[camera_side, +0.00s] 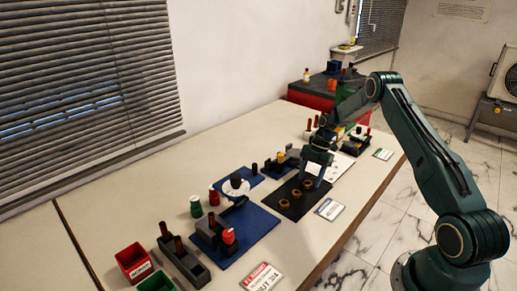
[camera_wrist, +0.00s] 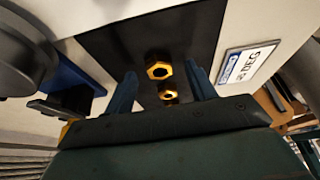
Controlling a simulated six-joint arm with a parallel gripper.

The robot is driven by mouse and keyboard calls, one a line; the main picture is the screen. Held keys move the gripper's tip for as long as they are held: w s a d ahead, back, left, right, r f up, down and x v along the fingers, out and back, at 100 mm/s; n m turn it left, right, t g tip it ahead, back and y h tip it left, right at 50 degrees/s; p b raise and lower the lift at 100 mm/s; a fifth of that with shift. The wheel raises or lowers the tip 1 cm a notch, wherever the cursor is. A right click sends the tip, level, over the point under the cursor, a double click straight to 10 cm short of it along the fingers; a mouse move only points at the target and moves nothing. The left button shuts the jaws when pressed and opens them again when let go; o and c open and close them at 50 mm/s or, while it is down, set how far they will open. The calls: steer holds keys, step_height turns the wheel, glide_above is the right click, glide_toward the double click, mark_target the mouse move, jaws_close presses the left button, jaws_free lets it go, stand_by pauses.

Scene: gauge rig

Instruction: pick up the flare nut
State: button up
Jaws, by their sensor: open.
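Three brass flare nuts lie in a row on a black mat (camera_side: 287,209): a near one (camera_side: 284,205), a middle one (camera_side: 296,194) and a far one (camera_side: 308,184). My gripper (camera_side: 318,178) is above the far end of the mat, close to the far nut. In the wrist view two gold hexagonal nuts show, one (camera_wrist: 159,71) and another (camera_wrist: 169,97), between the two blue fingers of my gripper (camera_wrist: 162,80). The fingers are apart with nothing held. A third nut is not visible in the wrist view.
A blue base plate (camera_side: 254,240) with fixtures stands left of the mat. A white label card (camera_side: 330,209) lies right of the mat. A red bin (camera_side: 134,262) is at the near left. Blocks and pegs stand behind the mat.

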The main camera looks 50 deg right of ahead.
steer(key=shift+a+f, duration=0.15)
steer(key=shift+f, duration=0.2)
steer(key=c, duration=1)
steer(key=shift+r, duration=0.15)
steer(key=shift+c, duration=0.2)
step_height(320, 180, up, 20)
stand_by(0.4)
steer(key=shift+a, duration=0.1)
stand_by(0.5)
